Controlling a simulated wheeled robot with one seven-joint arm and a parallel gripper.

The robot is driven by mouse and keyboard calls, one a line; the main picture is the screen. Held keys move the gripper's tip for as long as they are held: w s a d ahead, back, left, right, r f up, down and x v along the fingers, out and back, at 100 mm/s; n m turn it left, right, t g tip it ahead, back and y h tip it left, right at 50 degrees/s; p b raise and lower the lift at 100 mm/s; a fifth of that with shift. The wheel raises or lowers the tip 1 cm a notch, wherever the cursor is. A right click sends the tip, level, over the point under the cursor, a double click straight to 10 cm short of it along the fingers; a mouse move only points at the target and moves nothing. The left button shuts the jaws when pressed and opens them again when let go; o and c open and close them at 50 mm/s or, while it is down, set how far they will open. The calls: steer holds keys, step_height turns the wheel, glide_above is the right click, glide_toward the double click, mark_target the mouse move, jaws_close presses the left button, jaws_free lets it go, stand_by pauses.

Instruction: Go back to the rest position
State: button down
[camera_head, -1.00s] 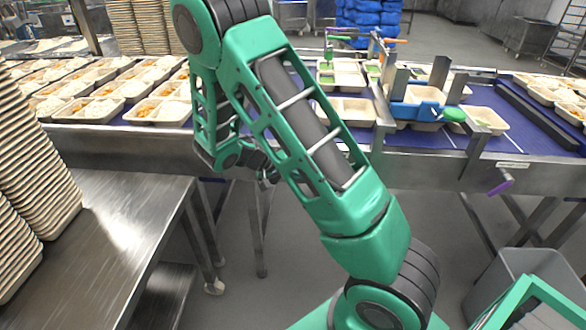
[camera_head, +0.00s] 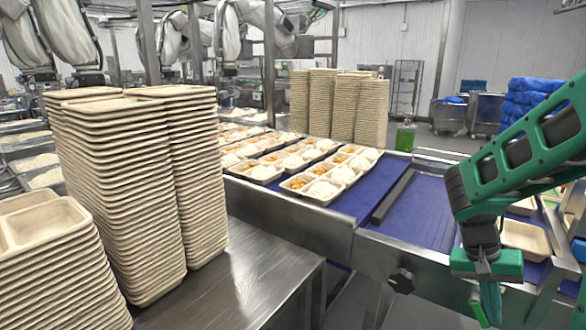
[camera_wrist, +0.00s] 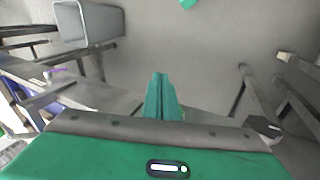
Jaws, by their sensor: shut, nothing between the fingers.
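My gripper (camera_head: 488,300) hangs at the lower right of the head view, in front of the metal edge of the blue conveyor (camera_head: 425,205). Its green fingers point down and are together, with nothing between them. In the wrist view the closed fingers (camera_wrist: 161,98) point out over the grey floor (camera_wrist: 205,45). My green arm reaches in from the right side of the head view.
Tall stacks of empty trays (camera_head: 135,190) stand on the steel table (camera_head: 250,285) at left. Filled trays (camera_head: 322,185) sit on the conveyor, and an empty tray (camera_head: 525,238) is behind my gripper. A grey bin (camera_wrist: 88,25) stands on the floor.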

steer(key=s+a+r+n+t+y, duration=0.1)
steer(key=s+a+r+y, duration=0.1)
steer(key=s, duration=0.5)
steer(key=s+a+r+n+t+y, duration=0.1)
steer(key=s+a+r+y, duration=0.1)
steer(key=s, duration=0.5)
step_height(320, 180, up, 2)
steer(key=shift+a+r, duration=0.25)
steer(key=shift+a, duration=0.45)
steer(key=shift+s, duration=0.1)
